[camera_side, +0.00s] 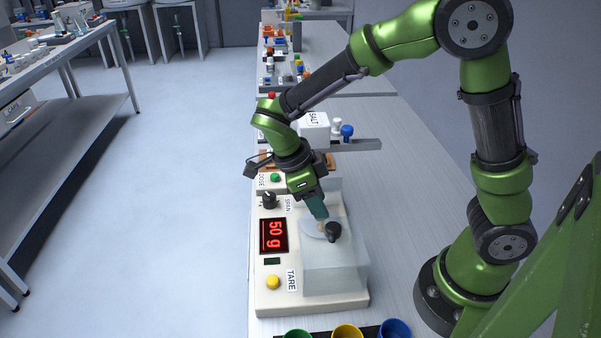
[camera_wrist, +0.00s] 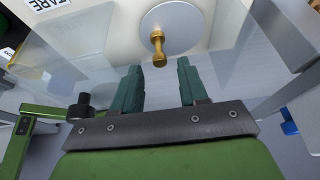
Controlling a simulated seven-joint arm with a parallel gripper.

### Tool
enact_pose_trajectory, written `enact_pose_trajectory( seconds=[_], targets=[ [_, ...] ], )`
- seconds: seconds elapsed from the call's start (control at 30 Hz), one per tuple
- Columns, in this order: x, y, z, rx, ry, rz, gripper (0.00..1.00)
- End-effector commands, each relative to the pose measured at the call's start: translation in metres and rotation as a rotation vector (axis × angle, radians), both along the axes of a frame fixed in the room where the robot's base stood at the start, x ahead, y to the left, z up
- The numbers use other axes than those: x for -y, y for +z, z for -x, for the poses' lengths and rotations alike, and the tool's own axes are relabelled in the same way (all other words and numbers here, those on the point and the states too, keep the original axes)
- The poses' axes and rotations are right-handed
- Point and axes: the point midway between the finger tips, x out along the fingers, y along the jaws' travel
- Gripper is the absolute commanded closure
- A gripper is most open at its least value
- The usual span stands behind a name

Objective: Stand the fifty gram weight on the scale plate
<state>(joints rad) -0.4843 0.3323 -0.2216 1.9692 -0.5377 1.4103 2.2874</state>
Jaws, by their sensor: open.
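The fifty gram weight (camera_wrist: 158,48) is a small brass piece with a narrow neck and a round knob. In the wrist view it appears to stand upright on the round grey scale plate (camera_wrist: 184,22), near the plate's edge. The plate (camera_side: 309,228) also shows in the side view, partly hidden by my fingers and a black knob. The red display (camera_side: 273,236) reads 50 g. My gripper (camera_wrist: 158,68) is open, with its two green fingers apart and nothing between them. In the side view my gripper (camera_side: 317,208) is over the scale, close to the plate.
A clear draft shield (camera_side: 335,270) with a black knob (camera_side: 333,232) surrounds the plate closely. A yellow TARE button (camera_side: 272,282) is at the scale's front. A white SALT hopper (camera_side: 314,128) stands behind. Green, yellow and blue cups (camera_side: 394,328) are at the front edge.

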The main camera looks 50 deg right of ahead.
Motion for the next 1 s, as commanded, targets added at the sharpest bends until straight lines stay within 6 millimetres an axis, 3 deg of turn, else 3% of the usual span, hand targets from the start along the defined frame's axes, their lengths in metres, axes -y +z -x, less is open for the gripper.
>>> enact_pose_trajectory(
  seconds=[0.1,0.3,0.57,0.67,0.77,0.9,1.0],
  targets=[
    [-0.008,0.026,-0.009,0.006,0.001,-0.002,0.57],
    [-0.018,0.059,-0.018,0.003,0.001,-0.001,0.57],
    [-0.019,0.081,-0.019,0.004,0.058,-0.048,0.57],
    [-0.011,0.091,-0.01,0.021,0.217,-0.158,0.57],
    [-0.003,0.104,0.003,0.08,0.483,-0.298,0.57],
    [0.006,0.12,0.025,0.219,0.93,-0.408,0.57],
    [0.011,0.13,0.04,0.328,1.247,-0.389,0.57]
  ],
)
